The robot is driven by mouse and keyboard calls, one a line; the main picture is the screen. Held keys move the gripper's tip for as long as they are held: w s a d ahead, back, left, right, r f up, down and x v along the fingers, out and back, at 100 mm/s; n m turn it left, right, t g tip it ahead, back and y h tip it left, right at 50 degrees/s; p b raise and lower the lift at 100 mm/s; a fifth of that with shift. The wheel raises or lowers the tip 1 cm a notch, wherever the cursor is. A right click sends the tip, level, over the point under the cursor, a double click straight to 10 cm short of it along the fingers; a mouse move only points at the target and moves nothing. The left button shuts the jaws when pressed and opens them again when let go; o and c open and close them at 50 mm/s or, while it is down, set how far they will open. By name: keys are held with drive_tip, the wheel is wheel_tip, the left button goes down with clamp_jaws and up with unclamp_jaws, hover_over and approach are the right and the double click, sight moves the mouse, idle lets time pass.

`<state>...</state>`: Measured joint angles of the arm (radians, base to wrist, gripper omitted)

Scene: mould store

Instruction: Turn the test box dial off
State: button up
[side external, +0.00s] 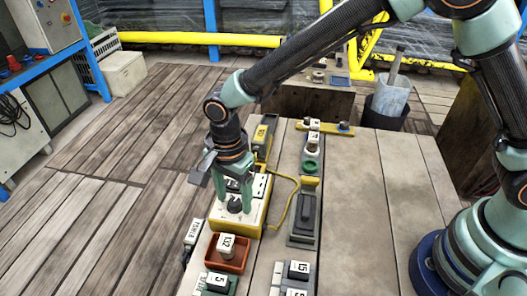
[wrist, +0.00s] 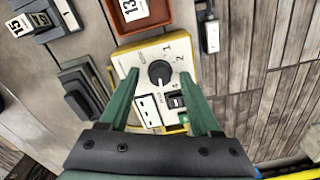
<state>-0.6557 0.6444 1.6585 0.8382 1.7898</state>
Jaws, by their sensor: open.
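The test box (side external: 225,214) is a yellow box with a white face, near the left edge of the table in the side external view. Its round black dial (wrist: 159,72) shows clearly in the wrist view, with printed marks around it, including a 1 and a 2. My gripper (wrist: 152,82) is open and points down over the box face. Its green fingers stand on either side of the dial, with gaps between. I cannot tell whether the fingertips reach the dial's height. In the side external view my gripper (side external: 232,198) hides part of the box.
A red-brown tray (side external: 228,266) with a numbered block stands close in front of the box. A dark switch unit (side external: 304,218) is to its right, and a yellow cable (side external: 286,208) runs between them. The table's right side (side external: 370,200) is clear.

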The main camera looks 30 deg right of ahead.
clamp_jaws()
